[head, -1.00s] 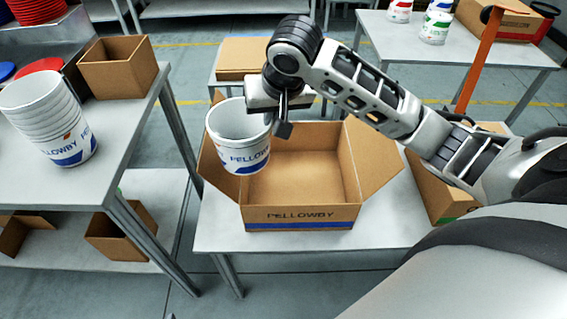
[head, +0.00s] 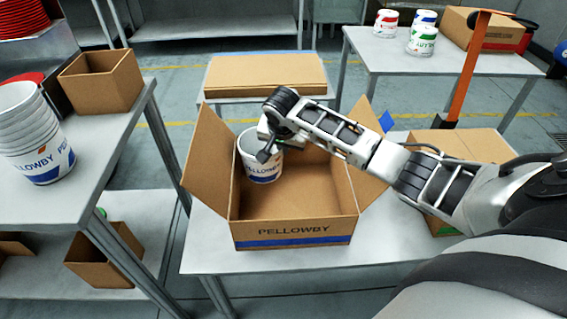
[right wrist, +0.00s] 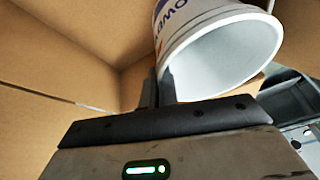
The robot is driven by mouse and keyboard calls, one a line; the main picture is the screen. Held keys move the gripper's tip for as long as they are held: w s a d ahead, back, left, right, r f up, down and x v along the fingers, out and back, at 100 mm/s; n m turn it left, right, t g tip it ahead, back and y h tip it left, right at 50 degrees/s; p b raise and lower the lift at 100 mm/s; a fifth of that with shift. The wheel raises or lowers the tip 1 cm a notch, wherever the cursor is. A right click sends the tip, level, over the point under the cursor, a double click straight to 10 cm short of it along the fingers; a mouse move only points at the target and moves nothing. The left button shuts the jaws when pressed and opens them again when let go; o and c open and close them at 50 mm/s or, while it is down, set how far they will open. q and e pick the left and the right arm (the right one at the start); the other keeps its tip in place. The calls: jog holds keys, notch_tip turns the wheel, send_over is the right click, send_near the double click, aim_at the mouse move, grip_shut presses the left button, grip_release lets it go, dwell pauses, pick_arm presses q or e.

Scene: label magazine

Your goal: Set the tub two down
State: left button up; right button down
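A white tub (head: 262,172) with blue PELLOWBY lettering is inside the open cardboard box (head: 293,236), in its back left part. My right gripper (head: 267,152) is at the tub's right rim. In the right wrist view the fingers (right wrist: 160,90) are close together on the wall of the tub (right wrist: 228,50), whose open mouth shows beside them. The tub looks upright in the head view. I cannot tell whether its base touches the box floor. My left gripper is not in view.
The box stands with flaps spread on a grey table (head: 205,248). A stack of white tubs (head: 32,140) and a small open carton (head: 103,82) are on the left table. Another carton (head: 455,145) is right of the box. The box's front and right interior is empty.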

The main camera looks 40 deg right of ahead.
pick_arm(q)
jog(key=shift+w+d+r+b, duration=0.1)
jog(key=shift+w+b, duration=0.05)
jog(key=shift+b, duration=0.15)
pick_arm(e)
notch_tip(320, 180, down, 5)
jog(key=shift+f, duration=0.15)
jog(key=shift+f, duration=0.15)
jog(key=c, duration=1.7)
grip_release()
